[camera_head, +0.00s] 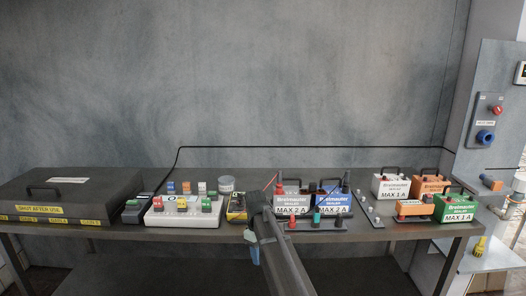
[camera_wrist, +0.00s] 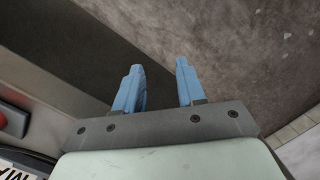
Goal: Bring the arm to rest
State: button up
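My arm reaches up from the bottom of the head view to the front edge of the metal table (camera_head: 345,232). My gripper (camera_head: 253,258) hangs at that edge, partly hidden by my own arm, with its blue fingers pointing down. In the wrist view my gripper (camera_wrist: 159,66) shows two blue fingers apart, with nothing between them. Below them are a dark band and a rough grey surface.
Behind my gripper stand battery-like boxes: grey (camera_head: 292,208), blue (camera_head: 334,205), orange (camera_head: 432,187) and green (camera_head: 455,211). A white block tray (camera_head: 184,217) and a dark case (camera_head: 68,198) sit left. A switch panel (camera_head: 486,122) stands right.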

jog(key=s+d+f+m+g, duration=0.15)
jog(key=s+d+f, duration=0.25)
jog(key=s+f, duration=0.45)
jog(key=s+d+f+m, duration=0.2)
jog(key=s+d+f, duration=0.25)
jog(key=f, duration=0.75)
jog(key=s+d+f+m+g, duration=0.1)
jog(key=s+d+f, duration=0.2)
jog(key=s+f, duration=0.6)
jog(key=s+d+f+m+g, duration=0.1)
jog(key=s+d+f, duration=0.1)
jog(key=s+f, duration=0.3)
jog(key=s+d+f+m, duration=0.2)
jog(key=s+f, duration=0.3)
jog(key=s, duration=0.8)
jog(key=s+d+f+m+g+y, duration=0.1)
jog(key=s+f, duration=0.3)
jog(key=s, duration=0.6)
jog(key=shift+d+f+m+g, duration=0.4)
jog(key=shift+d+m, duration=0.25)
jog(key=shift+d, duration=0.1)
